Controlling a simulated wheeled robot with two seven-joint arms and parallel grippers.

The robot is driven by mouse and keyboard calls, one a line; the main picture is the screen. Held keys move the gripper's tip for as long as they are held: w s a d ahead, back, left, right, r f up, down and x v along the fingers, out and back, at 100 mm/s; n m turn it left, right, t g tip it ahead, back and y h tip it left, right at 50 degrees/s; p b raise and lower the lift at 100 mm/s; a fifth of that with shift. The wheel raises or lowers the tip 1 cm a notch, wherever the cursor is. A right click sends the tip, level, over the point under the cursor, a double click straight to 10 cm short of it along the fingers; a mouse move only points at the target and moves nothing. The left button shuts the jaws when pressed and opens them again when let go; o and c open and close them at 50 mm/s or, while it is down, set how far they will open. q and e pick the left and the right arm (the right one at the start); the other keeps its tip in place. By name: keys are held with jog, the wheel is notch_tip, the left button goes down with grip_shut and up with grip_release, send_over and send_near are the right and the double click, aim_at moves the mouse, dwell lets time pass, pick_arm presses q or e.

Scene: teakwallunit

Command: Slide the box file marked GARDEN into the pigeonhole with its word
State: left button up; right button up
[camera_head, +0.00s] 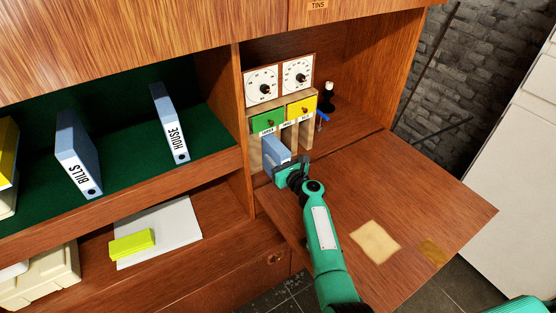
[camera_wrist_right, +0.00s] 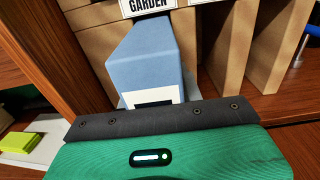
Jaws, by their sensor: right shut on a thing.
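The blue box file (camera_head: 274,152) stands at the leftmost pigeonhole of a small wooden rack (camera_head: 254,150). My right gripper (camera_head: 289,168) is shut on its near end, and the file's far part seems to be inside the opening. In the right wrist view the file (camera_wrist_right: 150,58) lies under a label reading GARDEN (camera_wrist_right: 150,4), between wooden dividers. Its own word is not readable; part of its white label shows above the dark jaw edge (camera_wrist_right: 160,112). How deep it sits is unclear. My left gripper is not in view.
Box files BILLS (camera_head: 78,155) and HOUSE (camera_head: 170,125) stand on the green-lined shelf at left. The fold-down desk (camera_head: 440,205) holds a pale square pad (camera_head: 375,242). Green and yellow drawers (camera_head: 268,121) and two dials (camera_head: 262,87) are above the pigeonholes.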

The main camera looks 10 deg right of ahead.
jog(key=shift+b+x, duration=0.7)
jog(key=shift+x, duration=0.7)
jog(key=o, duration=1.2)
jog(key=shift+o, duration=0.2)
